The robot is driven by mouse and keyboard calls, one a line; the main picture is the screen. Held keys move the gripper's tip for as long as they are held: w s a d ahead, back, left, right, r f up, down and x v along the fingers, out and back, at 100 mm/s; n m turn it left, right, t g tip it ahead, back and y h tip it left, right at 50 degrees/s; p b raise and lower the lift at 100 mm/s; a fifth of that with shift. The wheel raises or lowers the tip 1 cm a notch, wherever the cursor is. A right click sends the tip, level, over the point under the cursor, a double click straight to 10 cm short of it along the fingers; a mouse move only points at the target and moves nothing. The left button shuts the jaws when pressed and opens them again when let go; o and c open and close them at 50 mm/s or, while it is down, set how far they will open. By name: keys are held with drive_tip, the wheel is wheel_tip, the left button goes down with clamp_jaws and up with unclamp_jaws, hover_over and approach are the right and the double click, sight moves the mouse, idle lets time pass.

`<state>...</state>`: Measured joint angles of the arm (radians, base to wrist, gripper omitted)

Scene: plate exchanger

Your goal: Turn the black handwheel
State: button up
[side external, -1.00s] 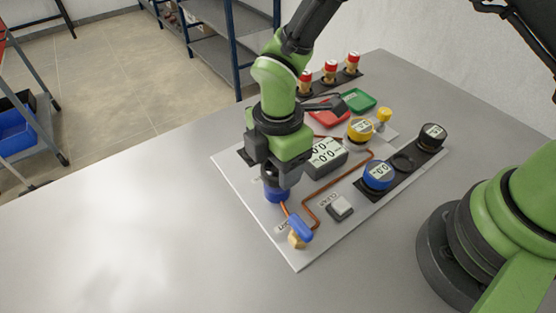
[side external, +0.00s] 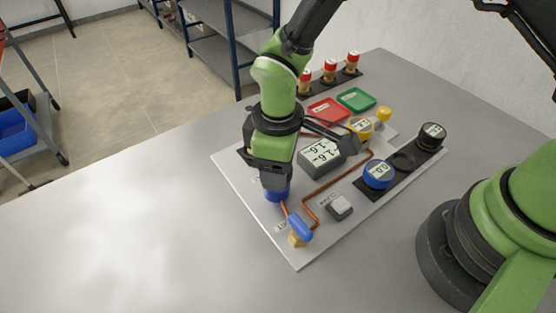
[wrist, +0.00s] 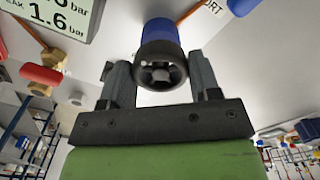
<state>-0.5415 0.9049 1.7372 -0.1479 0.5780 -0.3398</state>
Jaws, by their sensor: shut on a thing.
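The black handwheel (wrist: 160,76) sits on the end of a blue regulator body (wrist: 158,32) in the wrist view. My gripper (wrist: 158,62) has one finger on each side of the handwheel and is shut on it. In the side view my gripper (side external: 276,182) points down over the blue body (side external: 277,195), and the handwheel is hidden behind the jaws. A grey display box (side external: 321,156) beside it reads about 1.6; in the wrist view the display (wrist: 52,18) shows 1.6 bar.
A blue-handled valve (side external: 300,227) and a grey button box (side external: 340,207) lie in front on the white panel (side external: 298,260). The left tabletop is bare.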

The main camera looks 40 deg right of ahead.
drive_tip(key=m, duration=0.6)
drive_tip(key=shift+m, duration=0.3)
drive_tip(key=m, duration=0.5)
drive_tip(key=shift+a, duration=0.15)
drive_tip(key=m, duration=0.5)
drive_tip(key=shift+m, duration=0.4)
drive_tip(key=m, duration=0.5)
drive_tip(key=shift+a+m, duration=0.1)
drive_tip(key=shift+m, duration=0.2)
drive_tip(key=o, duration=0.9)
